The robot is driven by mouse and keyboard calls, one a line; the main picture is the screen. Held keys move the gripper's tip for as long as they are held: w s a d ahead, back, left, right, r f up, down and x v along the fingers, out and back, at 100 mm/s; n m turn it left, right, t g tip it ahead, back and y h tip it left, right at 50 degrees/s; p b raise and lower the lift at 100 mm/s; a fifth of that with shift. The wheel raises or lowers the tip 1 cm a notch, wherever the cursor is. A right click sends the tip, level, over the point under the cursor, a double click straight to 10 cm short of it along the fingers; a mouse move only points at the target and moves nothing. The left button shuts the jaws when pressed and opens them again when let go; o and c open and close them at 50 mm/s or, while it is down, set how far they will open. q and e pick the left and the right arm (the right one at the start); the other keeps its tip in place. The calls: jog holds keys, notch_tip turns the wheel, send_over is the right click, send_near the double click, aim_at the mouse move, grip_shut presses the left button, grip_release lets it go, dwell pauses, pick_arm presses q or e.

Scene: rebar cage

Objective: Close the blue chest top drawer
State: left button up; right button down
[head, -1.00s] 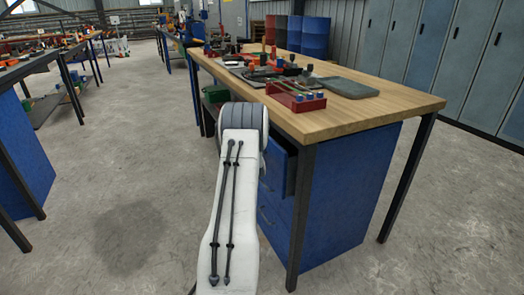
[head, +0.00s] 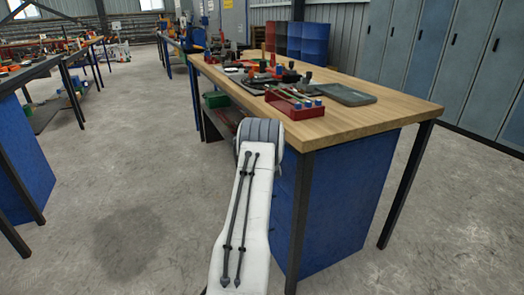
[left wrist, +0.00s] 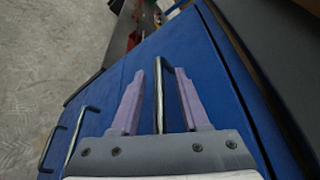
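The blue chest (head: 345,205) stands under the near end of the wooden workbench. My left arm reaches up to its drawer side in the head view and hides most of the drawer fronts and the gripper. In the left wrist view my left gripper (left wrist: 160,72) is open, with its two fingers on either side of a dark bar handle (left wrist: 159,100) on a blue drawer front (left wrist: 225,105). I cannot tell whether the fingers touch it. Two more handles show lower left. How far the top drawer stands out is hidden. My right gripper is not in view.
The workbench top (head: 390,115) carries a red rack (head: 294,105), a grey case (head: 345,94) and several tools. Its black front leg (head: 299,220) stands close to my arm. Open concrete floor lies to the left.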

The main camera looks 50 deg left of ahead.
pick_arm(q)
jog(key=shift+d, duration=0.15)
jog(key=shift+s+d+r, duration=0.1)
jog(key=shift+s+d, duration=0.05)
jog(key=shift+d, duration=0.05)
jog(key=p+v, duration=0.2)
jog(key=v, duration=0.8)
jog(key=shift+a, duration=0.1)
